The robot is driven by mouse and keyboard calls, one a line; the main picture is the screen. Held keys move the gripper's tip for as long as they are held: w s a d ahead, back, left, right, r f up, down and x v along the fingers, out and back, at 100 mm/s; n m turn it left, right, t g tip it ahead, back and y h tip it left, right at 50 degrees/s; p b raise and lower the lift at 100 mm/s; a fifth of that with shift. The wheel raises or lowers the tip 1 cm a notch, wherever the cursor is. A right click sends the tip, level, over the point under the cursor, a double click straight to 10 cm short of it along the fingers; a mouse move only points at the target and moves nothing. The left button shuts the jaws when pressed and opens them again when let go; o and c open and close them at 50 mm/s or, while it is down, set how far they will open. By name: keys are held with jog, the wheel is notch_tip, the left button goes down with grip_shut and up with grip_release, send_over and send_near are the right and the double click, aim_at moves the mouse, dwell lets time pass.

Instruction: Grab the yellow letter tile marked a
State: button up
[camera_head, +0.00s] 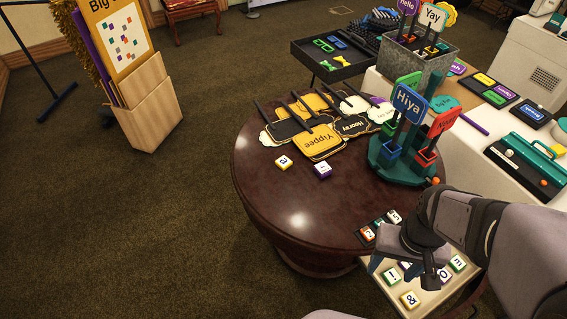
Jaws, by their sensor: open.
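A yellow-sided letter tile (284,162) with a white top lies on the round dark table (262,205), left of a purple tile (323,170). Its dark mark is turned and small; it looks like an "a", but I cannot read it surely. Another yellow tile (410,299), marked "&", lies on the cream board at the lower right. My gripper (403,273) is open and empty, with blue-grey fingers spread. It is over the cream board, well to the lower right of the first yellow tile. My gripper hides part of the tiles below it.
A small dark rack of tiles (368,233) lies at the table's right front edge, close to my gripper. Word signs (318,144) with black handles lie behind the yellow tile. A green stand with upright signs (409,103) rises at the right. The table's left and front are clear.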

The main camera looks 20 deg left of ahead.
jog(key=shift+o, duration=1.1)
jog(key=m+t+y+b, duration=0.3)
jog(key=m+y+b, duration=0.75)
jog(key=m, duration=1.15)
send_near(285, 162)
jog(key=h+b, duration=0.1)
jog(key=a+r+h+b, duration=0.1)
jog(key=h, duration=0.1)
jog(key=shift+s+a+r, duration=0.15)
jog(key=shift+s+a, duration=0.1)
jog(key=shift+a, duration=0.05)
jog(key=shift+w+a+m, duration=0.15)
jog(key=shift+a+m, duration=0.1)
jog(key=shift+m, duration=0.05)
jog(key=shift+p+x, duration=0.4)
jog(key=shift+x, duration=3.25)
